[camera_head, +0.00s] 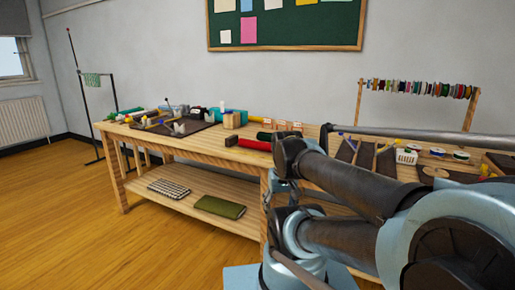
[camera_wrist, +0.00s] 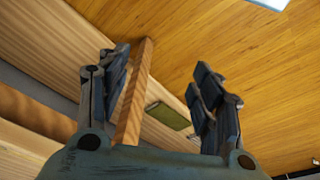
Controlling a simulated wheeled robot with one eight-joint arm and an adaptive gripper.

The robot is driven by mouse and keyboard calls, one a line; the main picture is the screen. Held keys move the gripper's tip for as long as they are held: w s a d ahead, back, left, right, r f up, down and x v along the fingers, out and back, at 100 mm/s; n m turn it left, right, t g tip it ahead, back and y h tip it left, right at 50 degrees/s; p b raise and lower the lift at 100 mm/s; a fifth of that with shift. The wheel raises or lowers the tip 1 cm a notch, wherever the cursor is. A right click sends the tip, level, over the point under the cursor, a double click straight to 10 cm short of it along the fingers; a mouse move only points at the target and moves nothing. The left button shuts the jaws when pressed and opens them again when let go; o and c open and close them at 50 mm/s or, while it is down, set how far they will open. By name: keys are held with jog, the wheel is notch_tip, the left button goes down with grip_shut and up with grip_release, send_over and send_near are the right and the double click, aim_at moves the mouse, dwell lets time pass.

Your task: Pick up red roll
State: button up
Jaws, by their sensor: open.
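The red roll (camera_head: 255,144) lies on the wooden table near its front edge, left of my arm in the head view. A dark green roll (camera_head: 264,136) lies just behind it. My gripper (camera_wrist: 162,65) is open and empty in the wrist view, with its fingers spread apart. A wooden table leg (camera_wrist: 133,95) shows between the fingers, but I cannot tell how near it is. The red roll is not seen in the wrist view. In the head view my arm's end is low, near the table's front, and its fingers are not clear.
The table (camera_head: 190,139) holds a dark mat with tools, wooden blocks (camera_head: 232,120) and a white basket (camera_head: 406,156). A spool rack (camera_head: 418,89) stands at the back right. A green folded cloth (camera_head: 219,207) and a checked cloth (camera_head: 169,188) lie on the lower shelf. Floor at left is clear.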

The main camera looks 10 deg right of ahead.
jog(key=w+r+m, duration=0.5)
jog(key=w+r, duration=0.3)
notch_tip(320, 180, up, 15)
jog(key=m+y, duration=0.4)
jog(key=m, duration=1.6)
send_over(260, 142)
jog(key=s+d, duration=0.3)
jog(key=d, duration=0.3)
jog(key=x, duration=1.7)
jog(key=shift+w+f, duration=0.1)
jog(key=shift+w, duration=0.2)
jog(key=shift+t, duration=0.3)
jog(key=c, duration=1.3)
